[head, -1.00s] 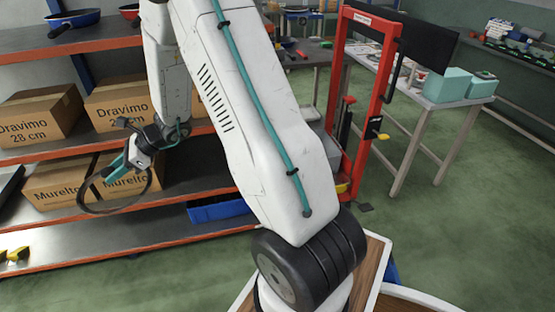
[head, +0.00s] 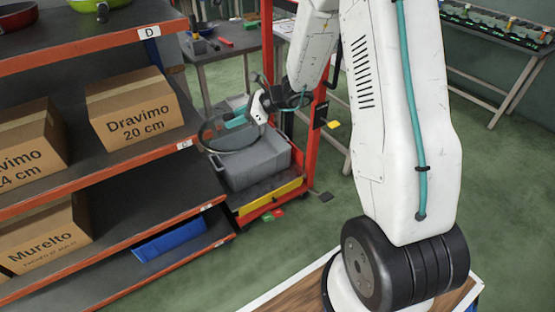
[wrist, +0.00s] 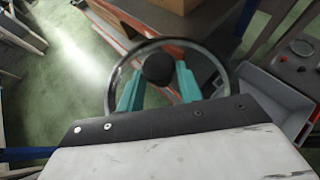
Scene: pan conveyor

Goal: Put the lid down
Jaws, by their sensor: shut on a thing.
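My gripper (head: 238,121) is shut on the knob of a round glass lid (head: 232,141) with a dark rim. In the wrist view the two teal fingers of my gripper (wrist: 158,84) close on the black knob, and the clear lid (wrist: 199,54) spreads out beyond them. In the head view the lid is held in the air, tilted, in front of a grey crate and beside the shelf's right end. I cannot tell from the views how far it is from the crate.
A shelf rack (head: 150,157) stands at the left with cardboard boxes (head: 134,107) and a blue bin (head: 172,238). The grey crate (head: 258,160) sits on a red-framed cart (head: 270,195). A grey table (head: 222,62) stands behind. Green floor (head: 290,240) is open in front.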

